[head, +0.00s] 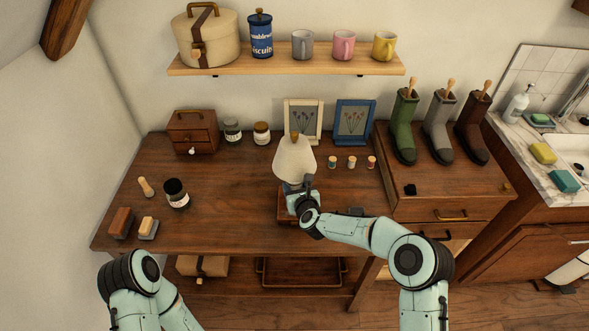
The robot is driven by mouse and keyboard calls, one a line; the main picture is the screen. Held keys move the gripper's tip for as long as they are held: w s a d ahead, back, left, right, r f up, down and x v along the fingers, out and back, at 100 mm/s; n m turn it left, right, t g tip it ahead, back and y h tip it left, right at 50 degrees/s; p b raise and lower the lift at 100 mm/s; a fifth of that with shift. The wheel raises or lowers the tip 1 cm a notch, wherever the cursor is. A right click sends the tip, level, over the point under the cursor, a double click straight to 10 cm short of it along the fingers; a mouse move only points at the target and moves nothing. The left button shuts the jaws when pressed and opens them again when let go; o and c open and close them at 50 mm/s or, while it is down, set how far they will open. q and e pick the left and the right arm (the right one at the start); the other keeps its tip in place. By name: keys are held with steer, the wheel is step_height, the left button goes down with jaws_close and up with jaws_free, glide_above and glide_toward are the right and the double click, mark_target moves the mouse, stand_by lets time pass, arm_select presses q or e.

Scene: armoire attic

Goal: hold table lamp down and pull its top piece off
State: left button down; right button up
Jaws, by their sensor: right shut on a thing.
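The table lamp (294,160) stands near the middle of the wooden table, with a cream shade that narrows upward. Its top piece, a small brown knob (294,137), sits on top of the shade. My right gripper (293,188) is just below the shade, at the front of the lamp, and is shut on the lamp's lower part. The gripper and wrist hide most of the stem and base. My left arm shows at the lower left, but its gripper is not in view.
Two framed pictures (355,121) stand behind the lamp, and several small bottles (351,162) stand right of it. A dark jar (176,193) and brushes (148,228) lie to the left. Boots (404,125) stand on the right cabinet. The table's left-centre is clear.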

steer(key=o, duration=1.1)
steer(key=shift+c, duration=0.2)
steer(key=shift+s, duration=0.1)
steer(key=v, duration=1.2)
